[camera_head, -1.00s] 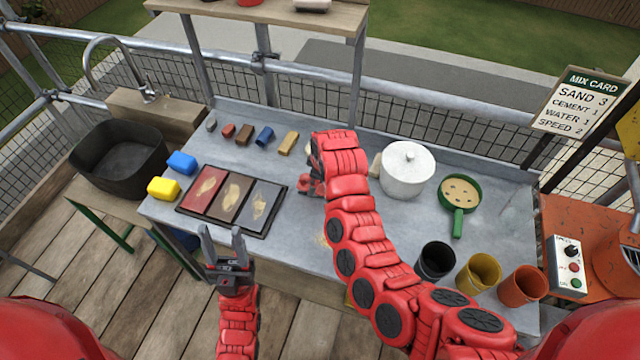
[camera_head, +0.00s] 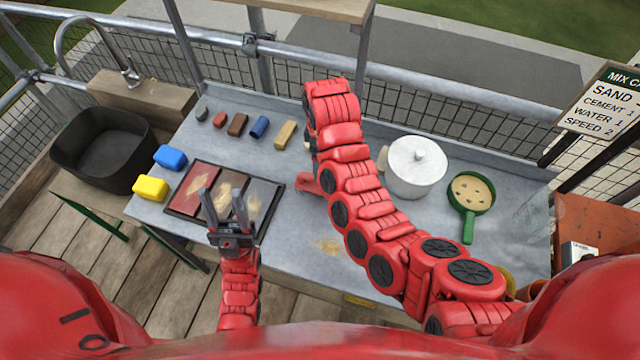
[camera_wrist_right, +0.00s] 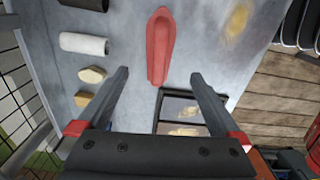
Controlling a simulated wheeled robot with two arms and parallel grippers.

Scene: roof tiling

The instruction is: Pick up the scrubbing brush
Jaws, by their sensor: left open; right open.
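A long red object (camera_wrist_right: 160,45) with a raised ridge lies on the grey worktop in the right wrist view; it looks like the scrubbing brush, but no bristles show. In the head view only its end (camera_head: 309,185) shows, beside my right arm. My right gripper (camera_wrist_right: 160,78) is open and empty; in the right wrist view the red object lies between and beyond its fingers. In the head view the right fingers are hidden by the arm. My left gripper (camera_head: 222,204) is open and empty, in front of the sample tray (camera_head: 252,234).
The white lidded pot (camera_head: 417,170) and green pan (camera_head: 470,195) stand right of my right arm. A row of small blocks, including a tan one (camera_head: 286,134), lies along the back. Blue (camera_head: 170,157) and yellow (camera_head: 151,188) sponges lie left. A white roll (camera_wrist_right: 84,43) shows in the right wrist view.

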